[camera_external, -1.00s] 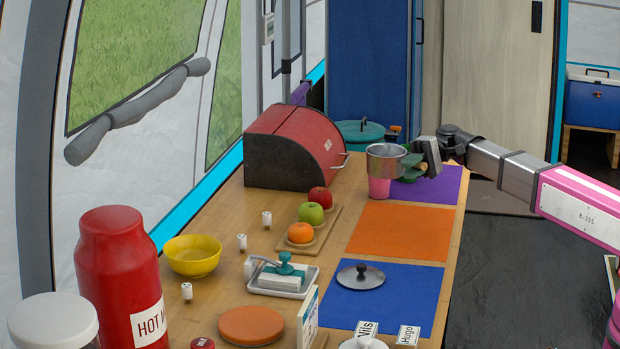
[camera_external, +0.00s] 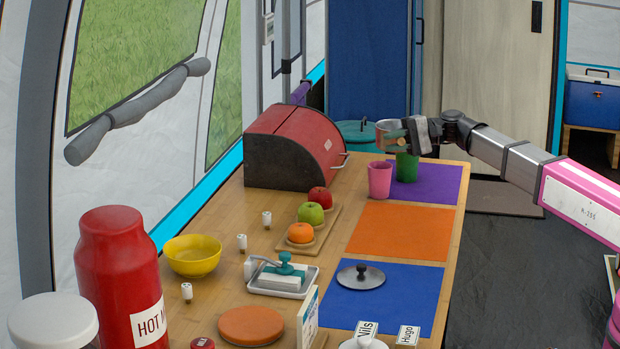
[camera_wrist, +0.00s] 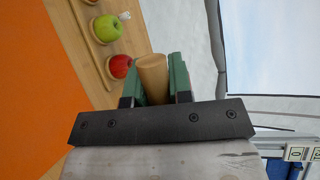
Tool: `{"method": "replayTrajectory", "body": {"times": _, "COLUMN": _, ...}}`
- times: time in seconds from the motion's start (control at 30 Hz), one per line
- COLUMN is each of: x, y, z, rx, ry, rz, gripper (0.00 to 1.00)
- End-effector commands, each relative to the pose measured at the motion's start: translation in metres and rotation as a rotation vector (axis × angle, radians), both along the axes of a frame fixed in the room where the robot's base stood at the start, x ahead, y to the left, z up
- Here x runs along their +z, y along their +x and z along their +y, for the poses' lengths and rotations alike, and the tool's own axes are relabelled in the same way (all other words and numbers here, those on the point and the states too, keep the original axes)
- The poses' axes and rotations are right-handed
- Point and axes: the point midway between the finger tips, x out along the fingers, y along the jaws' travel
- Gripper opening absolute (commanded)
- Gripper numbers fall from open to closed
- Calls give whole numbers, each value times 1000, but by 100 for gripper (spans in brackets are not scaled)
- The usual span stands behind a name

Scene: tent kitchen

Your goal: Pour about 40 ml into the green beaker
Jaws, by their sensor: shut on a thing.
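In the wrist view the handle sits between the two green fingers. The cup is held in the air above and slightly left of the green beaker (camera_external: 407,168). The cup is partly covered by the gripper, and I cannot tell its tilt. No stream of liquid is visible. The green beaker stands upright on the purple mat (camera_external: 430,186). A pink beaker (camera_external: 379,180) stands just in front and to the left of it. The contents of both beakers are hidden.
A red bread bin (camera_external: 297,147) stands behind to the left. A wooden tray (camera_external: 324,233) holds an apple pair and an orange. The orange mat (camera_external: 395,232) is clear. A lid (camera_external: 360,276) lies on the blue mat (camera_external: 405,290).

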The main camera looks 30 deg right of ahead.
Motion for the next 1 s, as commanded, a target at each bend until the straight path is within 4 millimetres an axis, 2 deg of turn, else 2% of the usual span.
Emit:
{"method": "replayTrajectory", "body": {"times": 0.1, "x": 1, "y": 18, "z": -9, "rx": -98, "ry": 2, "rz": -3, "gripper": 0}}
{"method": "replayTrajectory", "body": {"times": 0.4, "x": 2, "y": 46, "z": -26, "rx": -254, "ry": 9, "rz": -9, "gripper": 0}}
{"method": "replayTrajectory", "body": {"times": 0.8, "x": -38, "y": 46, "z": -26, "rx": -254, "ry": 9, "rz": -7, "gripper": 0}}
{"method": "replayTrajectory", "body": {"times": 1.0, "x": -48, "y": 45, "z": -26, "rx": -254, "ry": 9, "rz": -9, "gripper": 0}}
